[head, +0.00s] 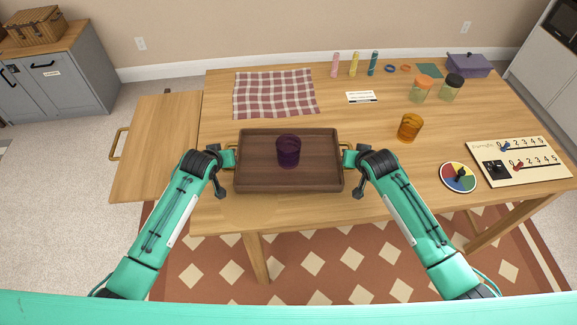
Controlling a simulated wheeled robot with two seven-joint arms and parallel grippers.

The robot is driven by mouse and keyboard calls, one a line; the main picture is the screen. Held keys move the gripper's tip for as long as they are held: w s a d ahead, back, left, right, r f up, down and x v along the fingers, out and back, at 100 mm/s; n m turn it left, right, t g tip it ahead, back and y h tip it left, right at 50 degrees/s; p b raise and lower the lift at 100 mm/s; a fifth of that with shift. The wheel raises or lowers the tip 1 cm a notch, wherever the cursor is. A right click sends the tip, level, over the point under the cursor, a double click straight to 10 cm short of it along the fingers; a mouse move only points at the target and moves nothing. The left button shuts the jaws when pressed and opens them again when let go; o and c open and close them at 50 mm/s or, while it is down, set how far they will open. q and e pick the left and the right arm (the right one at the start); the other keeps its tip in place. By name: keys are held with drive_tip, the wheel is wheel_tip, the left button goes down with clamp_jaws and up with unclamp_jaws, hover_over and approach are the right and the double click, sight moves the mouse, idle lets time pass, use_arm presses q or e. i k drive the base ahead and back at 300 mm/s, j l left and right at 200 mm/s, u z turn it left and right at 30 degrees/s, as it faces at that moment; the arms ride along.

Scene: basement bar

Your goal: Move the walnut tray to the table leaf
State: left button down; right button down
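The walnut tray (262,178) is dark brown and rectangular, with a brass handle on its left and right ends. It is level over the front left part of the table; I cannot tell whether it touches the top. A dark purple glass (288,151) stands upright in it. The table leaf (155,150) is a bare wooden panel at the table's left side, with a brass pull on its outer edge. My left gripper (230,158) is at the tray's left handle and my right gripper (348,158) at its right handle. The fingers hide most of both handles, so their closure is unclear.
A checked cloth (274,93) lies behind the tray. An amber glass (409,127), a colour wheel (458,177) and a number board (520,162) are to the right. Jars, a purple box (467,64) and several small items stand farther back. The leaf is clear.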

sight(143, 145)
drive_tip(key=i+j+u, duration=0.25)
drive_tip(key=j, duration=0.2)
drive_tip(key=i+j+u, duration=0.2)
drive_tip(key=j, duration=0.25)
drive_tip(key=i+j+u, duration=0.25)
drive_tip(key=i+j, duration=0.05)
drive_tip(key=j, duration=0.1)
